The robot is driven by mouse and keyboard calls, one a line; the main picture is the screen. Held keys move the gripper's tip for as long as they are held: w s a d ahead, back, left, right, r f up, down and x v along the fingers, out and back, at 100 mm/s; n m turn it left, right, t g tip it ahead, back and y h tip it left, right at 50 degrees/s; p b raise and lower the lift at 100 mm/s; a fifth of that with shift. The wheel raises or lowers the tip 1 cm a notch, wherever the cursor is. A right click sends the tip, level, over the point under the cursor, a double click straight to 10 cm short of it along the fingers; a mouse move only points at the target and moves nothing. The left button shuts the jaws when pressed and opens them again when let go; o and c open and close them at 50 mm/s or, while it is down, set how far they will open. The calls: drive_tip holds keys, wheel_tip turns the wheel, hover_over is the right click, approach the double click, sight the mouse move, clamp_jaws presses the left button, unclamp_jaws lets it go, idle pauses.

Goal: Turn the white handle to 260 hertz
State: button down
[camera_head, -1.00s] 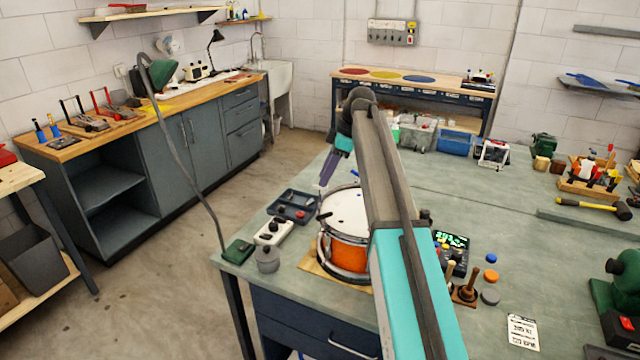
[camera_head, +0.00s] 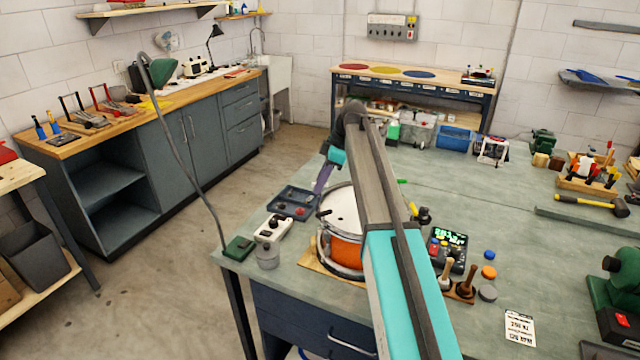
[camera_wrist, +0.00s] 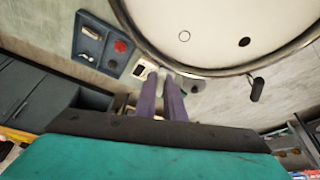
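The drum (camera_head: 342,208) has an orange shell and a white head and stands on a wooden board. My gripper (camera_head: 317,191) reaches down by the drum's far left rim, its purple fingers pointing downward. In the wrist view the two fingers (camera_wrist: 159,75) are close together with a narrow gap, just outside the rim. I cannot make out the white handle clearly; the fingers may hide it. A dark handle (camera_wrist: 257,90) shows at the rim in the wrist view. The tuner (camera_head: 447,248) shows green digits, apparently about 281. A printed card (camera_head: 519,327) is too small to read surely.
A blue tray (camera_head: 292,203) and a white device with dark knobs (camera_head: 272,229) lie left of the drum. A grey weight-like pot (camera_head: 267,257) and a green box (camera_head: 238,247) are near the bench edge. Wooden mallets (camera_head: 467,283) stand at right.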

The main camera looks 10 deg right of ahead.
drive_tip(key=shift+m, duration=0.3)
drive_tip(key=shift+m+t+b, duration=0.7)
drive_tip(key=shift+m, duration=0.8)
drive_tip(key=shift+a+m+t+h, duration=0.1)
drive_tip(key=shift+m+t+h, duration=0.4)
drive_tip(key=shift+m, duration=1)
drive_tip(key=c, duration=1.8)
unclamp_jaws()
drive_tip(key=shift+c, duration=0.2)
drive_tip(key=shift+r, duration=0.15)
drive_tip(key=b+v, duration=0.3)
drive_tip(key=v, duration=1)
drive_tip(key=shift+r, duration=0.3)
